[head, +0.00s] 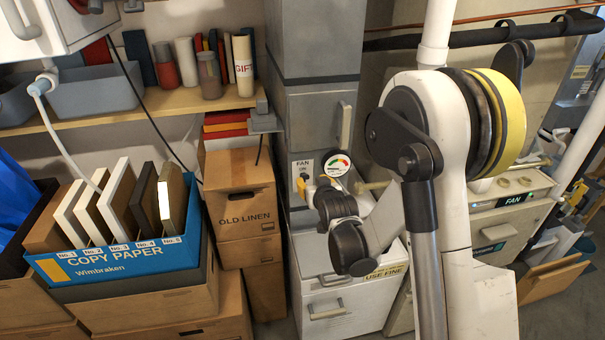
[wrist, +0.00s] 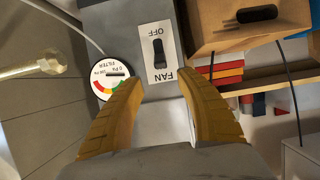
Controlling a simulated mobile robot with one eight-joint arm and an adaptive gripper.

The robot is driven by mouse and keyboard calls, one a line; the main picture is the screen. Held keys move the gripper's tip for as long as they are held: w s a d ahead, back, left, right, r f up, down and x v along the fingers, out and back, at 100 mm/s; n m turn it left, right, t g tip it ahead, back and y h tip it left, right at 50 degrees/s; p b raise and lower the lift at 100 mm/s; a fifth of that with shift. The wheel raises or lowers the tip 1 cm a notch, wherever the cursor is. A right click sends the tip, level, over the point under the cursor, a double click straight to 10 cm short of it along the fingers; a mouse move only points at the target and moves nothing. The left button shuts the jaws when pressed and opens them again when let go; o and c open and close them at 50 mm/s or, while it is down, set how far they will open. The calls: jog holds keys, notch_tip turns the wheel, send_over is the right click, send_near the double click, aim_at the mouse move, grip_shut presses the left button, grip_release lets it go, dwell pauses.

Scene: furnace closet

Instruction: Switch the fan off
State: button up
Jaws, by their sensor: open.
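The fan switch (wrist: 158,52) is a black toggle on a white plate marked FAN and OFF, on a grey metal housing. The wrist view shows it upside down. OFF is bare at one end; the lever's body lies between it and FAN, and I cannot tell its setting for sure. In the head view the plate (head: 302,166) is partly hidden by my gripper. My gripper (wrist: 160,86) is open and empty, its two yellow fingers on either side of the line to the switch, apart from the lever. It also shows in the head view (head: 318,185).
A round filter gauge (head: 337,165) sits beside the switch plate, close to one finger. A pale handle (wrist: 35,68) sticks out past it. Old linen boxes (head: 240,195) and a blue copy paper box (head: 115,262) stand to the left. A shelf (head: 180,101) is behind.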

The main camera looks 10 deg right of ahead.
aim_at(306, 176)
jog(key=b+x, duration=0.1)
jog(key=x, duration=0.7)
jog(key=shift+a, duration=0.1)
grip_shut()
